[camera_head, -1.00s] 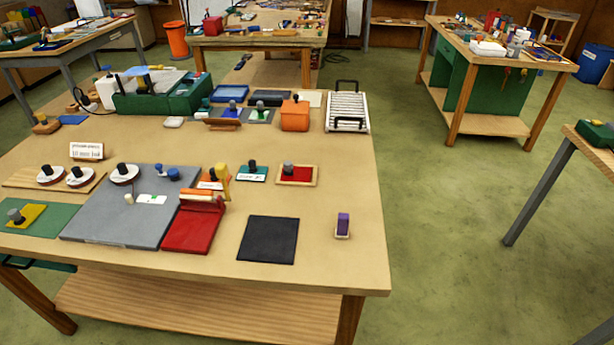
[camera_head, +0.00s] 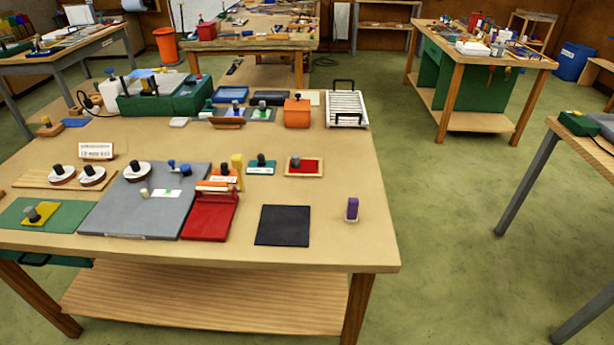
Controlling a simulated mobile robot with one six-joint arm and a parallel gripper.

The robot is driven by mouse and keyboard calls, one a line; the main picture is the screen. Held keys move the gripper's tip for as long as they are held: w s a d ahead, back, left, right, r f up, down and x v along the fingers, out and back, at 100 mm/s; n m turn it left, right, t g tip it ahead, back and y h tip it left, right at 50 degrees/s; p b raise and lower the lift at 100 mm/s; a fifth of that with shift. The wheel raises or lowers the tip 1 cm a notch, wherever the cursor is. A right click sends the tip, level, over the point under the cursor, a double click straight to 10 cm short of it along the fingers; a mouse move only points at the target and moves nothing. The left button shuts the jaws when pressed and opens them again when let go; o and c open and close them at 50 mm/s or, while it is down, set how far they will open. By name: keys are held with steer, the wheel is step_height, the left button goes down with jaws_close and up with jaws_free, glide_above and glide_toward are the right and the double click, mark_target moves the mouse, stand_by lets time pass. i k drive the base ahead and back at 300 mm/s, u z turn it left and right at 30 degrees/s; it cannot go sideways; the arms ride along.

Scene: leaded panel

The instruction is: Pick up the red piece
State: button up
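A red piece (camera_head: 311,165) with a grey knob lies in a shallow wooden tray (camera_head: 304,175) on the near workbench, right of the middle of the head view. The knob stands up from the left part of the red piece. A larger red board (camera_head: 208,218) with a raised red bar lies further left and nearer, beside a grey board. My gripper is not in view, so its state does not show.
The near workbench (camera_head: 345,235) also holds a grey board (camera_head: 140,215), a black mat (camera_head: 283,225), a purple block (camera_head: 352,210), a teal piece (camera_head: 262,168), an orange box (camera_head: 297,113) and a white rack (camera_head: 347,107).

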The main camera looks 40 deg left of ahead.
mark_target(297, 166)
steer(key=k, duration=1.55)
steer(key=u, duration=4)
steer(key=i, duration=0.15)
steer(key=z, duration=2.25)
steer(key=i, duration=0.95)
steer(key=u, duration=0.05)
